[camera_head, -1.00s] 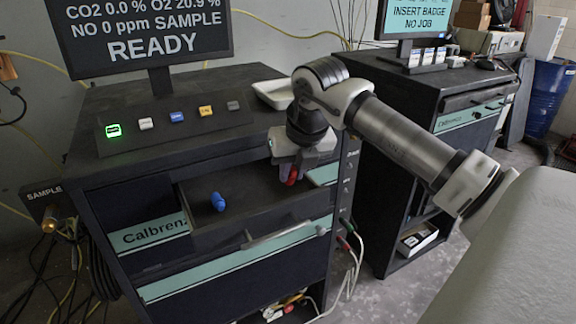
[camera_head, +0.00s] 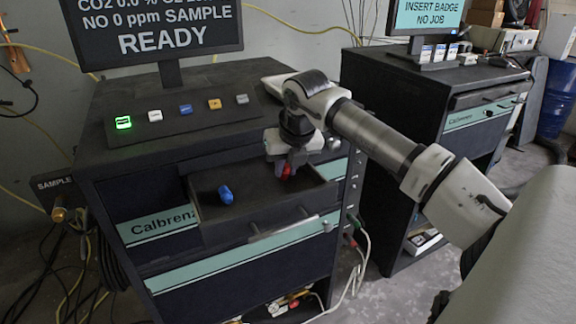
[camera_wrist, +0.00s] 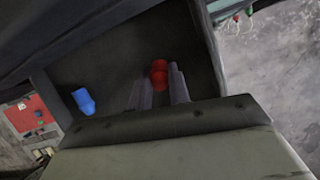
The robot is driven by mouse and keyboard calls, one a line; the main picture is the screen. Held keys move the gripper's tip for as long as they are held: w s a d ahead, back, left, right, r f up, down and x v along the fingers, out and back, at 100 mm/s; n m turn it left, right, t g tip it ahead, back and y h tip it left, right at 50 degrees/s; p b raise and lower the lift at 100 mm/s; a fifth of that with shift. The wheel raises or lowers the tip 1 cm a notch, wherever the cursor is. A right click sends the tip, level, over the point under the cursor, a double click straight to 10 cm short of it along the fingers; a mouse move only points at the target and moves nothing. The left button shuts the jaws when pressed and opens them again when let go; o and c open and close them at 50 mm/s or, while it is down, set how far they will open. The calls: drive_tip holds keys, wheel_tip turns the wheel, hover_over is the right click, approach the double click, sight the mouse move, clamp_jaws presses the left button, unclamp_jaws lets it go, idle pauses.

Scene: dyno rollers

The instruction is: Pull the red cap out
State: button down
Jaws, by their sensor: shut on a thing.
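The red cap (camera_head: 287,171) shows just below my gripper (camera_head: 285,165), at the right part of an open drawer (camera_head: 250,238) in the dark cabinet. In the wrist view the red cap (camera_wrist: 159,73) sits between the two grey fingers of my gripper (camera_wrist: 160,88), which is shut on it. The fingers hide part of the cap in the head view. I cannot tell whether the cap touches the drawer floor.
A blue cap (camera_head: 225,194) lies in the drawer to the left of my gripper. The drawer walls surround both. A sloped button panel (camera_head: 180,117) and a monitor (camera_head: 155,30) stand on the cabinet top. A second cabinet (camera_head: 400,110) stands to the right.

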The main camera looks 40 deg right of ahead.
drive_tip(key=shift+f, duration=0.1)
drive_tip(key=c, duration=1.2)
unclamp_jaws()
drive_tip(key=shift+c, duration=0.2)
drive_tip(key=p+v, duration=0.5)
drive_tip(key=v, duration=0.8)
drive_tip(key=shift+s+r, duration=0.3)
drive_tip(key=shift+f, duration=0.1)
